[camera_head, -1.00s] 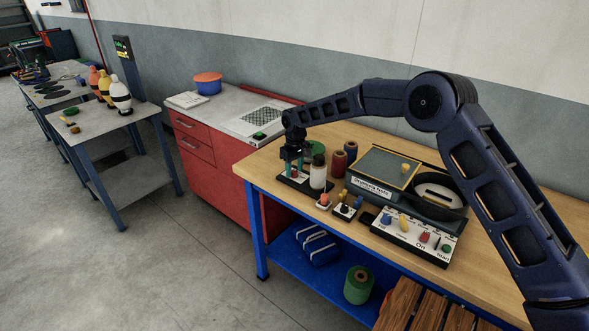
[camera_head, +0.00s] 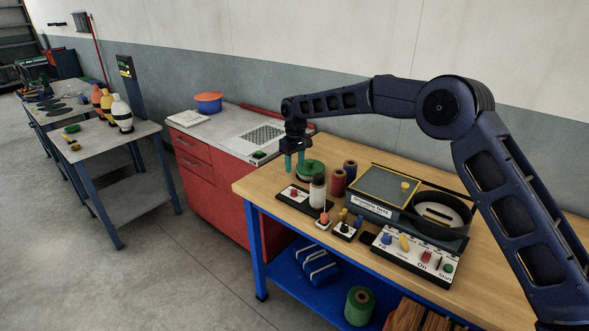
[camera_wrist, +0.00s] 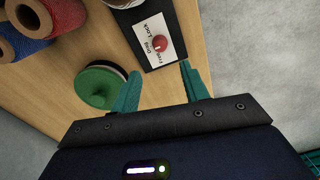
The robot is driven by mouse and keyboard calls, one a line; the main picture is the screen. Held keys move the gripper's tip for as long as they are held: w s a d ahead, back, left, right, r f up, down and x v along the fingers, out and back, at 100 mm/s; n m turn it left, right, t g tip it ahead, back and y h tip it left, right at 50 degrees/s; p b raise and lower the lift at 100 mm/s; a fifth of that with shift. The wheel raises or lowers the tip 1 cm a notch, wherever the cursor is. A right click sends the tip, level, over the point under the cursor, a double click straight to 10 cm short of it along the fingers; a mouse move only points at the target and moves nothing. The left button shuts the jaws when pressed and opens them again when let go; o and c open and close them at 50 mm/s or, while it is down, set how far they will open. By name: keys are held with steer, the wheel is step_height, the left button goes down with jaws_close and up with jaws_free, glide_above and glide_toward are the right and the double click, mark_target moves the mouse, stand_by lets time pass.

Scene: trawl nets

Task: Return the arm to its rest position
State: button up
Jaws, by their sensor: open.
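My gripper (camera_head: 294,161) is open and empty above the left end of the wooden workbench (camera_head: 262,185). Its two teal fingers point down in the head view. In the wrist view my gripper (camera_wrist: 160,88) shows its fingers apart with nothing between them. Beyond the fingertips is a black plate with a white label and a red knob (camera_wrist: 159,44). The same red knob (camera_head: 294,193) is below my gripper in the head view. A green round object (camera_wrist: 97,87) lies to the left of the fingers, and it also shows in the head view (camera_head: 311,168).
A machine with a round bowl (camera_head: 441,212) and a control panel (camera_head: 416,257) are to the right. A red cabinet (camera_head: 210,178) adjoins the bench. The floor at left is open.

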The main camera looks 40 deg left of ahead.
stand_by(0.5)
